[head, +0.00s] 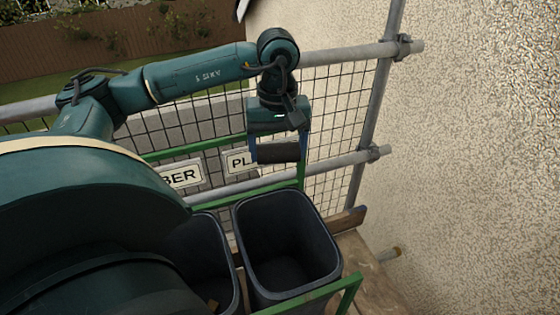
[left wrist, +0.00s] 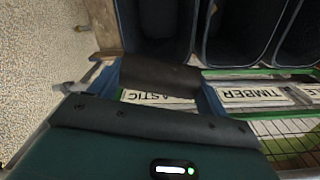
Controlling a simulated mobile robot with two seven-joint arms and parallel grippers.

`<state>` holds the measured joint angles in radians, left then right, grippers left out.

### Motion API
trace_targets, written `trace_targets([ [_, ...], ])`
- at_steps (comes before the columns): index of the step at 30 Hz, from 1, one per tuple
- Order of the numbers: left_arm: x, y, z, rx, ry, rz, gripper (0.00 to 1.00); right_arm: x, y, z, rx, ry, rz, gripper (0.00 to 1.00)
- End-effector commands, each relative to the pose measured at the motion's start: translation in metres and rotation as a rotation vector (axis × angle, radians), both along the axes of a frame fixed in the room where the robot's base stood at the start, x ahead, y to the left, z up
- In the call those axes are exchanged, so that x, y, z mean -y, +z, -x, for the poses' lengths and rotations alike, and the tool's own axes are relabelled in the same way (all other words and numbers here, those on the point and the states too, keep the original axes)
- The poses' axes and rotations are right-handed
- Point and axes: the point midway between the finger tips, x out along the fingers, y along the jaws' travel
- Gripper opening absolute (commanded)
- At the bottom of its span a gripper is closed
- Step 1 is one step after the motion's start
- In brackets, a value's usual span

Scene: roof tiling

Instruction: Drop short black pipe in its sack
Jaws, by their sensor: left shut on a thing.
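My left gripper (head: 278,150) is shut on a short black pipe (head: 278,153), which lies crosswise between its blue fingers. In the left wrist view the pipe (left wrist: 160,76) covers part of the plastic label (left wrist: 158,97). In the head view that label (head: 238,162) is also partly hidden by the gripper. The dark plastic sack (head: 270,222) stands open in a green frame, below and a little in front of the gripper, and looks empty. In the left wrist view this sack (left wrist: 160,45) lies beyond the pipe. My right gripper is not in view.
The timber sack (head: 215,235) stands just left, with its label (head: 183,175) partly hidden by my arm. A mesh guard with grey scaffold tubes (head: 362,154) runs behind. The rough wall (head: 470,150) closes off the right side.

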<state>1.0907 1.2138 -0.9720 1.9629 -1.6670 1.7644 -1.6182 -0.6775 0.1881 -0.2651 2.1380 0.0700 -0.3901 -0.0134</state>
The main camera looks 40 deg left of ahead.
Motion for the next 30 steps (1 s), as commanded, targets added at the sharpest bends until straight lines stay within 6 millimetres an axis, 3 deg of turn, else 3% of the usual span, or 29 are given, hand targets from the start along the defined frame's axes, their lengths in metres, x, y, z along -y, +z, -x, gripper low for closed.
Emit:
trace_targets([
  [1,0.000,-0.011,0.000,0.000,0.000,0.000,0.55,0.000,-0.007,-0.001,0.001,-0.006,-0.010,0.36],
  [6,0.000,-0.024,0.000,0.000,-0.001,0.000,0.55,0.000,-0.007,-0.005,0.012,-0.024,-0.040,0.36],
  [15,0.000,-0.025,0.000,0.001,-0.001,0.000,0.55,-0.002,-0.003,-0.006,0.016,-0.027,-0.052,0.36],
  [16,0.000,-0.025,0.000,0.001,-0.001,0.000,0.79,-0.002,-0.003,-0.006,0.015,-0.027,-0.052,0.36],
  [24,0.000,-0.025,0.000,0.001,-0.001,0.000,1.00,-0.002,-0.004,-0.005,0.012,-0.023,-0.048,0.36],
  [30,0.000,-0.024,0.000,0.001,-0.001,0.000,1.00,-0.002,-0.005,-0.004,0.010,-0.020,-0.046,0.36],
])
